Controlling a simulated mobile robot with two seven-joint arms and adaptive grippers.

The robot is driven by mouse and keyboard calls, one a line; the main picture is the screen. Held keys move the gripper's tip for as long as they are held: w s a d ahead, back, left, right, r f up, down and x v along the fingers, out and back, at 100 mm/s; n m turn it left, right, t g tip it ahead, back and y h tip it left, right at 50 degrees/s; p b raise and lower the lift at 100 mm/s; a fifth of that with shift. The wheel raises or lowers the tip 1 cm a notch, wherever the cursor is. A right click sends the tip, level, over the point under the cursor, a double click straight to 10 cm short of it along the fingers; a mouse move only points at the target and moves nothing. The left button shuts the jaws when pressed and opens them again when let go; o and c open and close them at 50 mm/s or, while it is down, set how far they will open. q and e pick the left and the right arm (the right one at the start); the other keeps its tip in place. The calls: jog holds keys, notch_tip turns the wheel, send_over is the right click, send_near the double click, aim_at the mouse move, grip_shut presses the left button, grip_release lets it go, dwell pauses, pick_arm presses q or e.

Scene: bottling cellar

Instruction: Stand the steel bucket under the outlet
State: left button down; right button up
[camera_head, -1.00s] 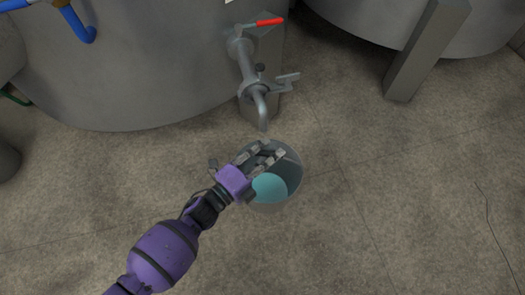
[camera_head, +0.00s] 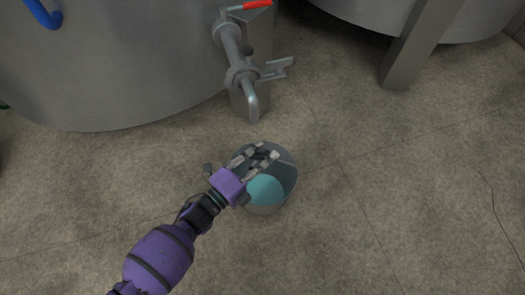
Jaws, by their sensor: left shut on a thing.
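The steel bucket (camera_head: 286,185) is grey and round, with a teal surface inside. It is in the middle of the head view, upright or nearly so. My left gripper (camera_head: 269,153) reaches in from the lower left, over the bucket's opening. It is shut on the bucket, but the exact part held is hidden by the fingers. The outlet (camera_head: 252,105) is the bent spout of a grey tap on the big tank. Its mouth shows above the bucket's far rim in the picture, with a small gap between. I cannot tell whether the bucket touches the floor. My right gripper is not in view.
The big grey tank (camera_head: 110,70) fills the upper left. The tap has a red lever (camera_head: 257,4) and a grey side handle (camera_head: 279,67). A grey post (camera_head: 412,55) stands at upper right by another tank. The floor (camera_head: 380,200) to the right is clear.

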pick_arm(q)
jog(key=shift+f+b, duration=0.35)
jog(key=shift+f, duration=0.2)
jog(key=shift+f, duration=0.25)
jog(key=shift+f+b, duration=0.35)
jog(key=shift+b, duration=0.15)
jog(key=c, duration=1.7)
grip_release()
jog(key=shift+c, duration=0.2)
jog(key=shift+o, duration=0.6)
jog(key=v, duration=1.2)
